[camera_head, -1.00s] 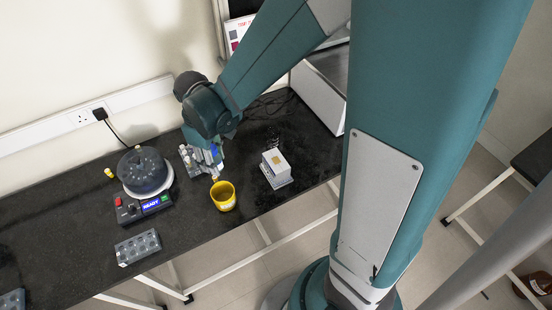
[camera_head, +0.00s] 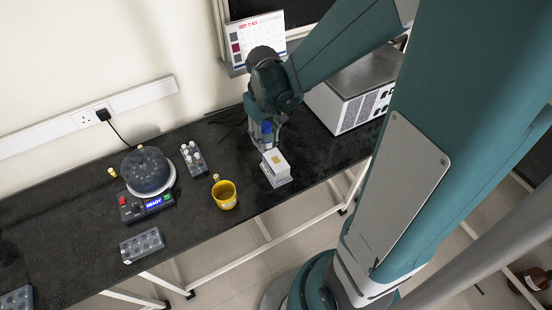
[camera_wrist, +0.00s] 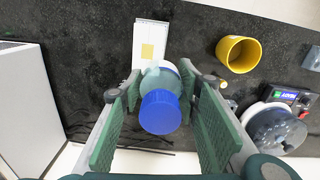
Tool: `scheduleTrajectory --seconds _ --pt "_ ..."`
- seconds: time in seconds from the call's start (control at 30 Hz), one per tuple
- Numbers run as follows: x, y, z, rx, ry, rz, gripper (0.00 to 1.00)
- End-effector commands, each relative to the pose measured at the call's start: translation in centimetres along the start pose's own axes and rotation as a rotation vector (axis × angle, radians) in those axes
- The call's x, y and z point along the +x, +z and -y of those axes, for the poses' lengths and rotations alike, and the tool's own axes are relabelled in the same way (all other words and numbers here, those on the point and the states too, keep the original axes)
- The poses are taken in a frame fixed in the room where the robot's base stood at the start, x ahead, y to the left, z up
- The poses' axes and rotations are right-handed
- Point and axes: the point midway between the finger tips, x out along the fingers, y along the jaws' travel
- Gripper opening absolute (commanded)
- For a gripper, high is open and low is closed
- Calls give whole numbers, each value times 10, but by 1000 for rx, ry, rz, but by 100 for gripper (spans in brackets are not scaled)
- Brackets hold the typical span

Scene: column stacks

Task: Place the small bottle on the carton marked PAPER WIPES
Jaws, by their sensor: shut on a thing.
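My gripper (camera_head: 265,141) is shut on the small bottle, which has a blue cap (camera_head: 267,127) and a pale body. In the wrist view the small bottle (camera_wrist: 160,112) sits between the two green-padded fingers (camera_wrist: 163,82), cap toward the camera. The white carton (camera_head: 277,166) with a yellow patch stands on the bench just in front of my gripper. In the wrist view the carton (camera_wrist: 150,32) lies beyond the bottle, whose body overlaps its near end. No lettering on it is legible. I cannot tell the gap between bottle and carton.
A yellow cup (camera_head: 225,195) stands left of the carton. A rack of vials (camera_head: 193,158), a centrifuge (camera_head: 146,172) and a grey block with wells (camera_head: 142,246) are farther left. A large white instrument (camera_head: 352,98) stands to the right. The bench's front edge is near the carton.

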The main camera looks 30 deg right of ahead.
Motion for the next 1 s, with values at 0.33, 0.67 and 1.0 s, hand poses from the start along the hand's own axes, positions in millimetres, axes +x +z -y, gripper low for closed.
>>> scheduleTrajectory --seconds 0.33,0.67,1.0 --pt "-7 14 -28 107 0 0 18" --pt "-7 15 -29 113 0 0 18" --pt "5 14 -29 113 0 0 18"
